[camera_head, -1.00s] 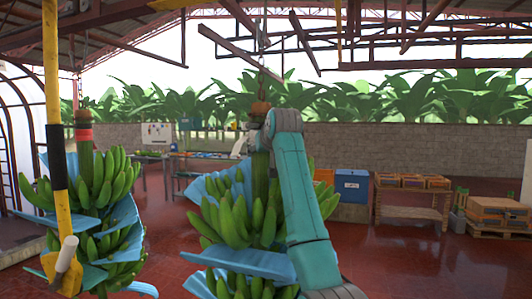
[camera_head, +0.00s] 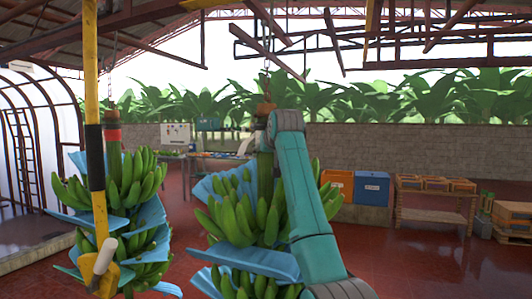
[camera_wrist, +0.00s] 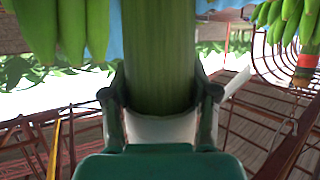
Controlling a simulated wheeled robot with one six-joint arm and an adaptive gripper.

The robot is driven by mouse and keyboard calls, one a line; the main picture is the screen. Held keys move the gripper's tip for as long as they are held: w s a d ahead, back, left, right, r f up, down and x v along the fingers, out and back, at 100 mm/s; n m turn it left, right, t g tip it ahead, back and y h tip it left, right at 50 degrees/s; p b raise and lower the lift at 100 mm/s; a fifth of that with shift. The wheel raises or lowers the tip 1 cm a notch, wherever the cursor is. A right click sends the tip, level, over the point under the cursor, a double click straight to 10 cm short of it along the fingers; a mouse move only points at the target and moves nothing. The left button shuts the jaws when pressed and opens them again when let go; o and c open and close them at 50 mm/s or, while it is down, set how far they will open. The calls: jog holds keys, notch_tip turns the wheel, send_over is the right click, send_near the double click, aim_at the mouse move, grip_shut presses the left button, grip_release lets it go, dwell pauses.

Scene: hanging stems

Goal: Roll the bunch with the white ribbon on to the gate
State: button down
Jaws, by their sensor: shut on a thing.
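The bunch of green bananas (camera_head: 240,222) with blue sheets between its hands hangs in the middle of the head view, from a chain and hook. My gripper (camera_wrist: 160,88) is shut on its thick green stem (camera_wrist: 158,45). A white band (camera_wrist: 160,128), seemingly the ribbon, shows on the stem between my fingers in the wrist view. In the head view my arm hides the fingers and part of the bunch. A second bunch (camera_head: 130,185) with a red ribbon (camera_head: 112,135) hangs to the left, apart from mine. I cannot make out the gate for certain.
A yellow and black pole (camera_head: 95,160) with a white roller end hangs in front of the red-ribbon bunch. An arched frame (camera_head: 40,110) stands at far left. Blue and orange bins (camera_head: 372,188) and a wooden bench (camera_head: 435,205) stand behind at right.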

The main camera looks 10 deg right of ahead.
jog(key=shift+c, duration=1.5)
grip_release()
jog(key=shift+f, duration=0.1)
jog(key=v, duration=1.2)
jog(key=shift+a, duration=0.1)
